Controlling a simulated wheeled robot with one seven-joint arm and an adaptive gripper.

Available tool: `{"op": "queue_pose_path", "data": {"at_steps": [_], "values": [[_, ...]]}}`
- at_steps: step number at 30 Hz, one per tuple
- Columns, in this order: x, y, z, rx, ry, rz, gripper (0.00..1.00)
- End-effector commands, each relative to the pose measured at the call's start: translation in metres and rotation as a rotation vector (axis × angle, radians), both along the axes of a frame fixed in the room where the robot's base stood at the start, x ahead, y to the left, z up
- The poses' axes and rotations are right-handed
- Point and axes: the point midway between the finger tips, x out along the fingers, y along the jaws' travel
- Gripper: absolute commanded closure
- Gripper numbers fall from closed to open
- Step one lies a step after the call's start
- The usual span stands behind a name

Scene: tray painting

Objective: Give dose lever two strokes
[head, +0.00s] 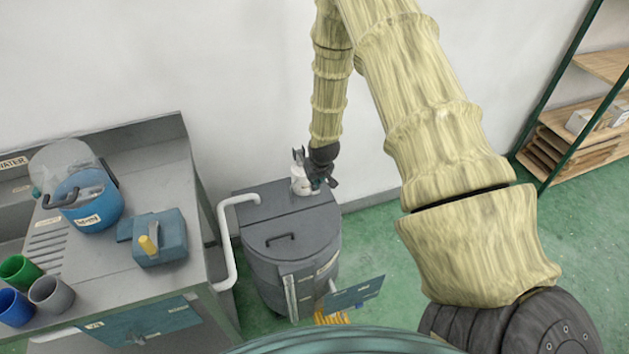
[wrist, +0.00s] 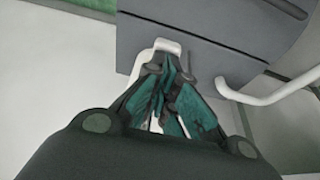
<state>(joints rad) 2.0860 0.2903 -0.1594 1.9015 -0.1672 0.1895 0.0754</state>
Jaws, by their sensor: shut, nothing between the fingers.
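The dosing unit is a small white cylinder (head: 299,184) on the back of the grey drum's lid. A small grey upright piece (head: 298,156) stands at its top; I cannot tell if this is the dose lever. My gripper (head: 318,184) is at the right side of the cylinder, pointing down. In the wrist view, my teal fingers (wrist: 168,78) are shut with nothing between them. A white bent bar (wrist: 168,46) shows just beyond the fingertips, partly hidden by them. I cannot tell whether they touch it.
The grey drum (head: 290,240) has a lid handle and an opened blue flap (head: 354,294) low in front. A white bent pipe (head: 229,250) runs along its left. The steel counter (head: 150,185) holds a blue pot (head: 92,205), a blue-grey box (head: 160,240) and several cups. Shelves stand right.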

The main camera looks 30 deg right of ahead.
Motion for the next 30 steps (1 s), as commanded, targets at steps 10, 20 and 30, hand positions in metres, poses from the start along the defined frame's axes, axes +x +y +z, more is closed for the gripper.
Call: {"op": "queue_pose_path", "data": {"at_steps": [10, 20, 30], "values": [[0.001, 0.0, 0.034, 0.0, -0.001, 0.0, 1.0], [0.0, 0.0, 0.063, 0.0, -0.001, 0.0, 1.0], [0.0, 0.0, 0.088, 0.0, 0.0, 0.0, 1.0]]}}
